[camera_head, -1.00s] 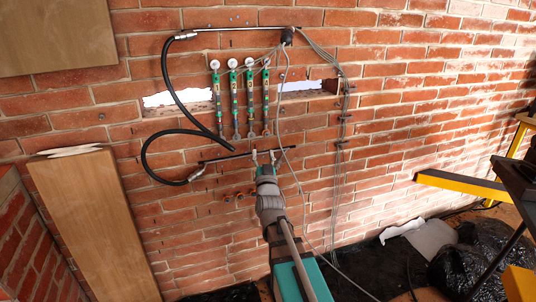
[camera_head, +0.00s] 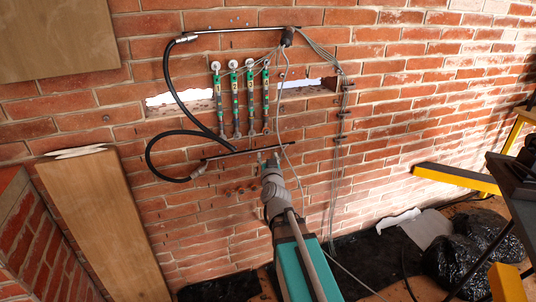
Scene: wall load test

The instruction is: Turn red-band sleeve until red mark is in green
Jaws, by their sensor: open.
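Several green sleeves hang in a row on the brick wall, each with a round white dial above it. Among them are the leftmost sleeve (camera_head: 218,98), the second sleeve (camera_head: 235,98) and the rightmost sleeve (camera_head: 265,95). The red band, red mark and green zone are too small to tell, so I cannot say which sleeve has the red band. My gripper (camera_head: 270,157) is open and below the right end of the row, close to the lower bar (camera_head: 232,155). I cannot see anything between its fingers.
A black hose (camera_head: 150,155) loops at the left of the sleeves. Grey cables (camera_head: 340,110) run down the wall at the right. A wooden board (camera_head: 105,215) leans at lower left. A yellow beam (camera_head: 455,178) and black bags (camera_head: 470,255) are at right.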

